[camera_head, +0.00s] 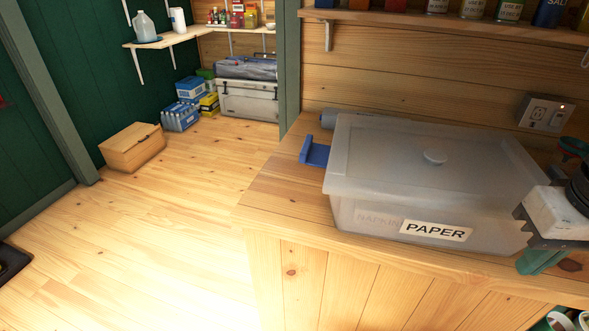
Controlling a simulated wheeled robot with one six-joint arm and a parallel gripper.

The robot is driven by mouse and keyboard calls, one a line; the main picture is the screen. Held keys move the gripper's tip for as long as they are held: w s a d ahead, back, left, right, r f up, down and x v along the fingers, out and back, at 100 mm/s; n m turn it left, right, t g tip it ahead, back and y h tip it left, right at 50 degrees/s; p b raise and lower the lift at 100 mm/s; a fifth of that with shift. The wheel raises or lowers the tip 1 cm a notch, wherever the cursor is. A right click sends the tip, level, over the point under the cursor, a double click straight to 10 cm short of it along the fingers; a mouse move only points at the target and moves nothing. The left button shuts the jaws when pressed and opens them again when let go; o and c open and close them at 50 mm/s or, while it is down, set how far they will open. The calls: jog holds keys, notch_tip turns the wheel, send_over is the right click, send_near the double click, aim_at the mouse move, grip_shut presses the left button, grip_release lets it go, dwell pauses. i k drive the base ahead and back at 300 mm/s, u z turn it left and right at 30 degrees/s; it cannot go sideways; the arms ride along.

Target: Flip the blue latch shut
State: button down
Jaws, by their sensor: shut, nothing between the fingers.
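A clear, frosted plastic box (425,183) with a lid and a white PAPER label stands on the wooden counter. The blue latch (315,152) is on the box's left side. It sticks out to the left, away from the wall of the box, with an upturned outer end. My gripper (541,262) is at the right edge of the view, by the box's front right corner. It is shut and empty, across the box from the latch. Part of my arm is cut off by the frame, and I cannot tell whether the gripper touches the box.
A grey cylinder (345,118) lies behind the box near the wall. A wall outlet (545,112) is at the right. A shelf (450,20) with jars and cans hangs above. The counter left of the box is clear.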

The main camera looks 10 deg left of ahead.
aim_at(317, 155)
jog(key=k, duration=0.55)
jog(key=u, duration=1.35)
jog(key=i, duration=1.3)
jog(key=z, duration=1.5)
jog(key=k, duration=1.1)
jog(key=z, duration=0.7)
